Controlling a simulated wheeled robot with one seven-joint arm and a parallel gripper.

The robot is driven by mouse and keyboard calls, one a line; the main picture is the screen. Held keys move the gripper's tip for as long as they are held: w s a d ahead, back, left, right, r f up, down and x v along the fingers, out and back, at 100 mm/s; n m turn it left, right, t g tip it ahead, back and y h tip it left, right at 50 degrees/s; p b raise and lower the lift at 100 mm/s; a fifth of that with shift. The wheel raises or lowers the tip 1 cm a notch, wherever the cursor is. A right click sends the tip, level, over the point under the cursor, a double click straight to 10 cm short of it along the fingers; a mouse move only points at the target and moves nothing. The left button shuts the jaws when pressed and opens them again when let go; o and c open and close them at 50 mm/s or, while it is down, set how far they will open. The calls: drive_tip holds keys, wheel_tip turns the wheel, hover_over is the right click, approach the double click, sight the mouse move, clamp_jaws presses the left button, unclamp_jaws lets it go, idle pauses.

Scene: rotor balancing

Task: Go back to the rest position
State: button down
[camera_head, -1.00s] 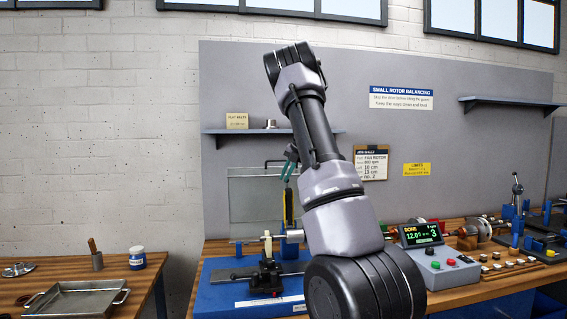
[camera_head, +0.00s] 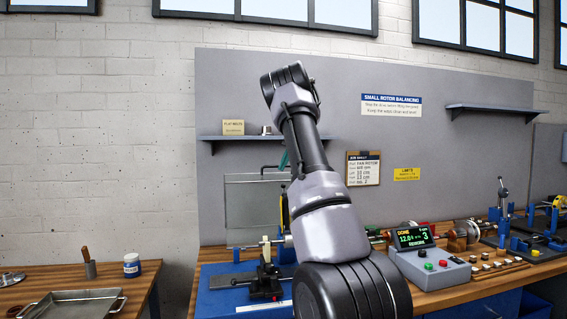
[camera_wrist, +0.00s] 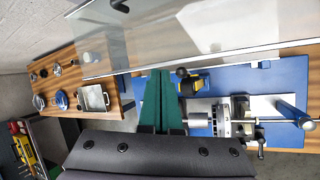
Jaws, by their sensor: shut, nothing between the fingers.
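My gripper (camera_wrist: 161,100) shows in the wrist view as two green fingers pressed together, with nothing between them. In the head view my own arm hides most of it; only a bit of green (camera_head: 283,160) shows left of the forearm. In the wrist view the fingers are in front of the clear guard panel (camera_wrist: 210,40) and beside the balancing machine (camera_wrist: 235,115) on its blue base. In the head view the machine (camera_head: 266,275) stands on the bench left of my arm. I cannot tell the exact gap between fingers and guard.
The control box (camera_head: 430,265) with a lit display reading DONE stands right of my arm on the wooden bench. A side table at left holds a metal tray (camera_head: 75,303) and a blue jar (camera_head: 131,265). Shelves (camera_head: 490,111) hang on the grey back panel.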

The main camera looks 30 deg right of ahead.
drive_tip(key=shift+w+d+r, duration=0.45)
drive_tip(key=shift+r, duration=0.2)
drive_tip(key=s+a+r+n+y, duration=0.1)
drive_tip(key=s+a+r+n, duration=0.4)
drive_tip(key=s+a+n, duration=0.45)
drive_tip(key=s+a+r+n, duration=0.4)
drive_tip(key=s+a+n, duration=0.4)
drive_tip(key=s+a, duration=0.15)
drive_tip(key=s+a+f+n, duration=0.2)
drive_tip(key=s+a+n, duration=0.2)
drive_tip(key=s+n, duration=0.3)
drive_tip(key=s+a+f+n+t, duration=0.1)
drive_tip(key=s+a+f+n, duration=0.2)
drive_tip(key=s+a+n, duration=0.2)
drive_tip(key=s+a+f+n+h, duration=0.1)
drive_tip(key=s+a+f+n, duration=0.2)
drive_tip(key=s+n, duration=0.6)
drive_tip(key=shift+s+a+t, duration=0.3)
drive_tip(key=shift+s+a, duration=0.45)
drive_tip(key=shift+s, duration=1)
